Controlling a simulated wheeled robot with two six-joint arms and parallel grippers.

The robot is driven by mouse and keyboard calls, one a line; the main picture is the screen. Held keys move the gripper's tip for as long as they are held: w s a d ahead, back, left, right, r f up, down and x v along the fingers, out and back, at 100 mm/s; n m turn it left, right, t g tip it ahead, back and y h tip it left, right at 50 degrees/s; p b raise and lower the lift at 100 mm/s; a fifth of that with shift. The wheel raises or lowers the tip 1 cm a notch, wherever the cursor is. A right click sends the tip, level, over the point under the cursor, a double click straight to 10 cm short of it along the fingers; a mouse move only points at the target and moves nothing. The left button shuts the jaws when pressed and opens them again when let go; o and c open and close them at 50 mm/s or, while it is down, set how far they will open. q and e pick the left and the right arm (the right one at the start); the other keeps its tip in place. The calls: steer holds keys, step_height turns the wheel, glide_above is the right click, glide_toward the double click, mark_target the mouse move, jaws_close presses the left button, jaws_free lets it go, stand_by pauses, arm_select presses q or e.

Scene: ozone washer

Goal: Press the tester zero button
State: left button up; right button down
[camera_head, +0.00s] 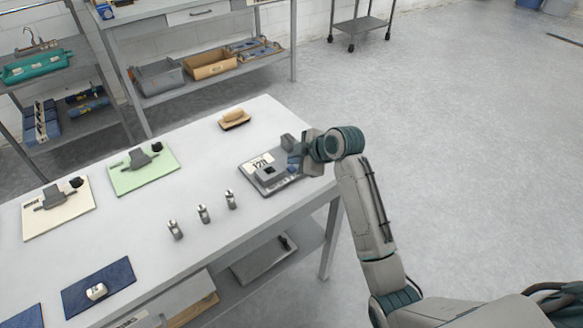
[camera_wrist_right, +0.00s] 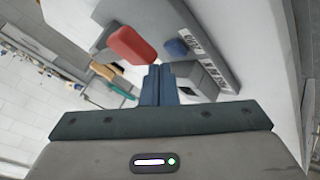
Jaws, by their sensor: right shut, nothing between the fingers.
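The tester (camera_head: 262,190) is a flat dark-grey unit near the right end of the white table, with a pale label and a raised block on top. My right gripper (camera_head: 294,160) is at its right side, fingers shut and empty. In the right wrist view the shut blue fingertips (camera_wrist_right: 158,72) point at the tester (camera_wrist_right: 205,40). A blue button (camera_wrist_right: 176,47) lies just beyond the tips, and a red rounded part (camera_wrist_right: 132,45) is to their left. I cannot read which button is zero, or tell whether the fingers touch anything. My left gripper is out of view.
On the white table (camera_head: 150,225) are a wooden-handled brush (camera_head: 234,119), a green mat (camera_head: 143,170), a cream mat (camera_head: 58,208), a blue mat (camera_head: 98,287) and three small metal fittings (camera_head: 203,214). Shelving with bins (camera_head: 160,78) stands behind.

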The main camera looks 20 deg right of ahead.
steer(key=shift+f, duration=0.2)
stand_by(0.5)
steer(key=shift+f, duration=0.2)
steer(key=shift+f, duration=0.5)
stand_by(0.8)
steer(key=shift+r, duration=0.15)
steer(key=shift+r+p, duration=0.75)
steer(key=shift+p, duration=0.3)
step_height(320, 180, up, 5)
steer(key=p, duration=0.5)
